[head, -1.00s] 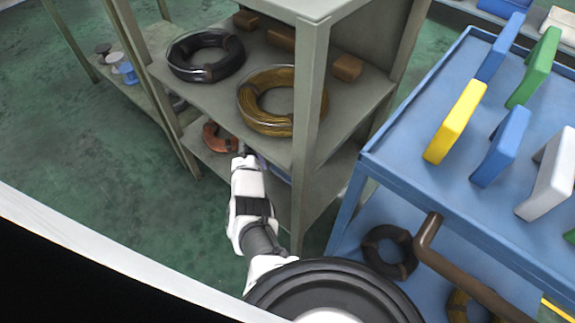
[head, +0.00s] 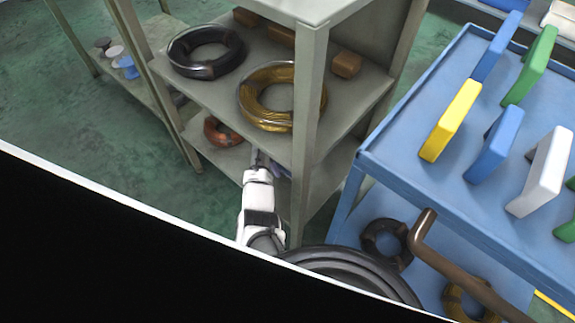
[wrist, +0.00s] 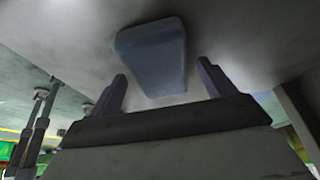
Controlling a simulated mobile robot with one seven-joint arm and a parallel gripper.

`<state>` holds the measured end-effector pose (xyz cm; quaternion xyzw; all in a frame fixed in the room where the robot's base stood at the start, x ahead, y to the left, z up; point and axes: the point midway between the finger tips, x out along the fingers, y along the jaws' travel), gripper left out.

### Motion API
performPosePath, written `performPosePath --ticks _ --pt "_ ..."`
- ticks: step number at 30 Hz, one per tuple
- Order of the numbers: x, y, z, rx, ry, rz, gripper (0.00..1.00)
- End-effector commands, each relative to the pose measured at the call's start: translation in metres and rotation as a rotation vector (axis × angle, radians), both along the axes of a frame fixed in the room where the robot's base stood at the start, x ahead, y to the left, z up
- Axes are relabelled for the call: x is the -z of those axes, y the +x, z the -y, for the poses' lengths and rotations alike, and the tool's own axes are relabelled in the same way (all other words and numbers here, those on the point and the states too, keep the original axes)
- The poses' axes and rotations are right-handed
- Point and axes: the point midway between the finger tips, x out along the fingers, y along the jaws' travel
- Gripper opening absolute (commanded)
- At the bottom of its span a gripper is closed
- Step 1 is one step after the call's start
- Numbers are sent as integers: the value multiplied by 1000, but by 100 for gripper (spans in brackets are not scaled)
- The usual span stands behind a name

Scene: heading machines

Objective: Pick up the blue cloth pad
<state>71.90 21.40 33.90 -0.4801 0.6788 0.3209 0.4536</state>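The blue cloth pad (wrist: 152,48) is a rounded block on a pale grey surface in the wrist view. My gripper (wrist: 162,70) is open, with one finger on each side of the pad's near end. I see no finger closed on it, and cannot tell whether either touches it. In the head view my gripper (head: 256,158) reaches into the lower level of the grey shelf rack (head: 309,110). A small bluish patch there (head: 283,172), just right of the gripper, may be the pad; the rack's post and upper shelf hide most of that area.
Dark (head: 206,50) and yellow (head: 281,95) coils lie on the upper shelf, and a copper coil (head: 221,132) lies left of my gripper below. The rack's front post stands close on the right. A blue cart (head: 400,150) with upright coloured blocks is further right.

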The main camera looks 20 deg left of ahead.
Motion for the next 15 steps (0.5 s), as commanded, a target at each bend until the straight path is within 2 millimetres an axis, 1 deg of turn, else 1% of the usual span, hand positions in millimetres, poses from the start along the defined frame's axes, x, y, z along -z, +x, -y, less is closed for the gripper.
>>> performPosePath --ticks 1,10,15 --pt "0 0 0 0 0 0 75" --pt "0 0 0 0 0 0 36" --pt "0 0 0 0 0 0 36"
